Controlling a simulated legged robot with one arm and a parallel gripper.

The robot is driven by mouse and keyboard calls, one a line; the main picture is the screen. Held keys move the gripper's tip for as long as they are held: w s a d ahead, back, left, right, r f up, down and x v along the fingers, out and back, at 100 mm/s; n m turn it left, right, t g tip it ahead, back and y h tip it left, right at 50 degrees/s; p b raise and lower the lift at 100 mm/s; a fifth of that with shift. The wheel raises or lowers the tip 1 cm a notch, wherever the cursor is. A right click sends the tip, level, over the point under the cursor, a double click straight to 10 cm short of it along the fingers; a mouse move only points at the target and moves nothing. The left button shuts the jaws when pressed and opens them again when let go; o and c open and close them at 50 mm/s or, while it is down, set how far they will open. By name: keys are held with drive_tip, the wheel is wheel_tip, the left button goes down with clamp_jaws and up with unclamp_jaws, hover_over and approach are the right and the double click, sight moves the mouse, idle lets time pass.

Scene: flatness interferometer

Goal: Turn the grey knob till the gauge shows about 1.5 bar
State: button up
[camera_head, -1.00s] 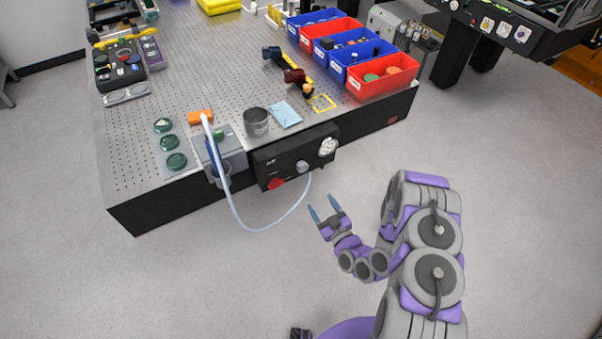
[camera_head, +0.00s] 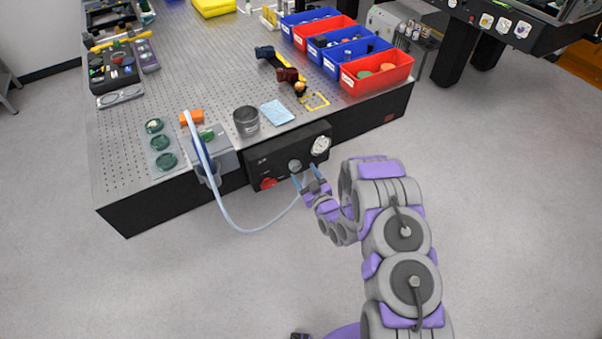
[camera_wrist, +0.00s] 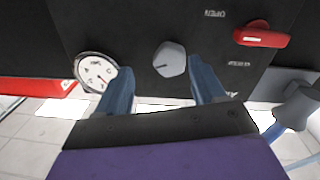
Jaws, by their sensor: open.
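The grey knob (camera_head: 294,166) sits on the front of a black panel (camera_head: 262,160) at the table's edge. In the wrist view the knob (camera_wrist: 169,60) lies ahead of and between my open fingers, nearer the right one; I cannot tell whether they touch it. My gripper (camera_head: 307,173) is open and empty, just in front of the panel. The white round gauge (camera_head: 320,146) is right of the knob in the head view. In the wrist view the gauge (camera_wrist: 97,71) is partly covered by my left finger, and its reading is too small to tell.
A red handle (camera_head: 268,184) is on the panel, left of the knob; it also shows in the wrist view (camera_wrist: 262,35). A pale blue hose (camera_head: 240,229) loops below the panel.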

sight(294, 170)
drive_tip(key=shift+w+a+f, duration=0.1)
drive_tip(key=shift+w+a, duration=0.3)
drive_tip(key=shift+w, duration=0.05)
drive_tip(key=shift+w+a, duration=0.4)
drive_tip(key=shift+a, duration=0.45)
drive_tip(key=shift+a+f, duration=0.15)
drive_tip(key=shift+a, duration=0.4)
drive_tip(key=shift+d, duration=0.45)
drive_tip(key=shift+c, duration=0.5)
drive_tip(key=shift+d, duration=0.5)
drive_tip(key=c, duration=0.3)
drive_tip(key=shift+a, duration=0.4)
drive_tip(key=c, duration=0.7)
